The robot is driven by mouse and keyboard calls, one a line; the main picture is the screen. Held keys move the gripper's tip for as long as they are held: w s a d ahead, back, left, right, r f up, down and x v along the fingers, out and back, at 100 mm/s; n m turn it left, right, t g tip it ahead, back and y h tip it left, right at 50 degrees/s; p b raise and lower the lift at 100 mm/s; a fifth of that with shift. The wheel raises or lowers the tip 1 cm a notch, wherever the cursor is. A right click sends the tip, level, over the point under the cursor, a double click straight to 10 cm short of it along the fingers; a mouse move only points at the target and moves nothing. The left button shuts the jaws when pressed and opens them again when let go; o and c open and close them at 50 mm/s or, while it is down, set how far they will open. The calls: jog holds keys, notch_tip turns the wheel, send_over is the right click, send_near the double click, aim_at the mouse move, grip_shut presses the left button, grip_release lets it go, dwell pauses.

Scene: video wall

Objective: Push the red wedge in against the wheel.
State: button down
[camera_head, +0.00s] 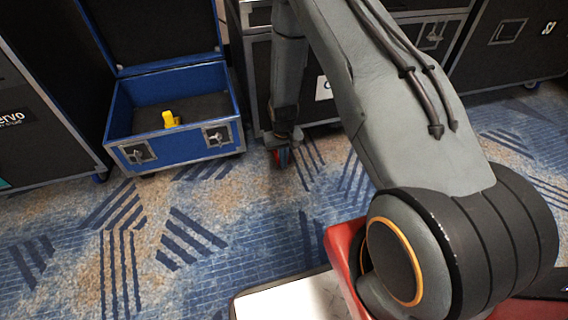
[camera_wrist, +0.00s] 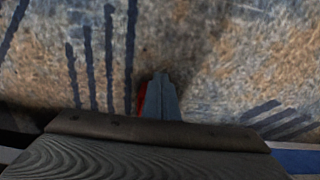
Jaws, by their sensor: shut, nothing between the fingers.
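My gripper (camera_head: 281,146) points down at the carpet in front of the dark case in the head view. In the wrist view its fingers (camera_wrist: 161,76) are closed together with nothing between them. A small part of the red wedge (camera_wrist: 141,98) shows just left of the fingers, and most of it is hidden behind them. In the head view a bit of red (camera_head: 284,159) shows at the floor by the gripper tip. The wheel cannot be made out clearly in either view. Whether wedge and wheel touch cannot be told.
An open blue case (camera_head: 180,163) with a yellow object (camera_head: 171,119) inside stands left of my gripper. A dark case (camera_head: 258,80) stands behind it, with more dark cases at left and right. The patterned carpet (camera_head: 200,230) in front is clear.

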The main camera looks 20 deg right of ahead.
jog(key=shift+w, duration=1.05)
jog(key=shift+s, duration=0.1)
